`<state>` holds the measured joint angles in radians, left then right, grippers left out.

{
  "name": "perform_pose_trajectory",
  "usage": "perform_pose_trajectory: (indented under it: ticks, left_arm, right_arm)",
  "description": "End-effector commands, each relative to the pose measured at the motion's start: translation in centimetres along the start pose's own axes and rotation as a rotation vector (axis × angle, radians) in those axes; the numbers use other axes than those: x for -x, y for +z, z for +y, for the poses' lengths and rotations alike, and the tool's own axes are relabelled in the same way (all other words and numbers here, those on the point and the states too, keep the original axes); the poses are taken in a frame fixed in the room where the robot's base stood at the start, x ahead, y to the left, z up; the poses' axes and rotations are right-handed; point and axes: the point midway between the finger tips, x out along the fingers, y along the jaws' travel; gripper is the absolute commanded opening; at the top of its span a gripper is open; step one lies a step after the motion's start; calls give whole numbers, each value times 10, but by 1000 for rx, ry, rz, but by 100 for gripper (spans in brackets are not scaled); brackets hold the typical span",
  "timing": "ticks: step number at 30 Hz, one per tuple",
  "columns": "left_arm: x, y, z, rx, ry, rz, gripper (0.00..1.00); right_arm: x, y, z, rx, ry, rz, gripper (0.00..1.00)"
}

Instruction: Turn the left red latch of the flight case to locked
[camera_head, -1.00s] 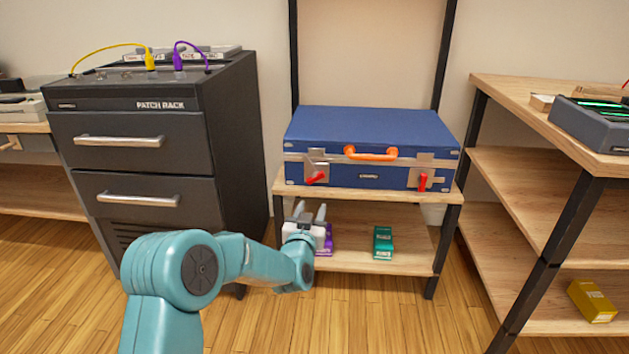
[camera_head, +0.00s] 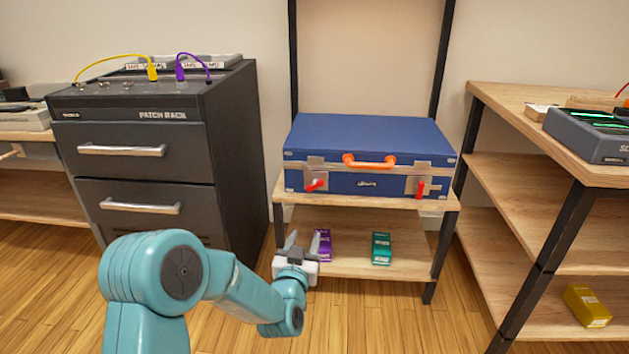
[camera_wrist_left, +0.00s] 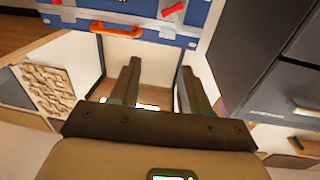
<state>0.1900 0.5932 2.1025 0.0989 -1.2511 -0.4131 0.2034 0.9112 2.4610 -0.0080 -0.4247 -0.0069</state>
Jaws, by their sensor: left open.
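The blue flight case (camera_head: 370,137) lies closed on the top board of a wooden shelf unit. Its left red latch (camera_head: 316,186) sits tilted on a metal plate. The right red latch (camera_head: 420,190) stands upright. In the left wrist view, the picture is turned over, and the left red latch (camera_wrist_left: 174,9) is at the top edge beside the orange handle (camera_wrist_left: 117,30). My left gripper (camera_head: 304,243) is open and empty, in front of the shelf and below the left latch, apart from it. Its fingers also show in the left wrist view (camera_wrist_left: 160,70).
A purple box (camera_head: 324,247) and a green box (camera_head: 381,248) stand on the lower board (camera_head: 352,272), the purple one close behind my left gripper. The dark patch rack (camera_head: 228,160) stands left. A wooden shelf (camera_head: 510,200) stands right.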

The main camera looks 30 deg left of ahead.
Motion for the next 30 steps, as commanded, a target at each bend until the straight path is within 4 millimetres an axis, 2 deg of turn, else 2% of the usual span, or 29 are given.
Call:
perform_pose_trajectory:
  ticks: [3, 9, 15, 22, 23, 24, 26, 27, 30]
  left_arm:
    - [32, -3, 0, 1, 2, -3, 46]
    - [70, -1, 1, 1, 1, -1, 46]
    - [83, 0, 0, 1, -1, 0, 46]
    - [83, 0, 0, 1, -1, 1, 46]
    - [83, 0, 0, 1, -1, 1, 53]
    - [83, 0, 0, 3, -1, 1, 66]
    - [83, 0, 0, 17, -1, 0, 85]
    - [83, 0, 0, 35, 0, -2, 89]
    - [80, 2, 0, 110, -5, -10, 89]
  right_arm:
    - [10, 4, -3, -4, 1, -17, 0]
    - [14, 9, -5, -8, 1, -34, 0]
    - [15, 10, -5, -9, 2, -40, 0]
    - [15, 10, -5, -9, 2, -40, 0]
    - [15, 10, -5, -9, 2, -40, 0]
    - [15, 10, -5, -9, 2, -39, 0]
    - [15, 10, -5, -9, 2, -39, 0]
    - [15, 10, -5, -9, 2, -40, 0]
    - [15, 11, -5, -11, 2, -44, 0]
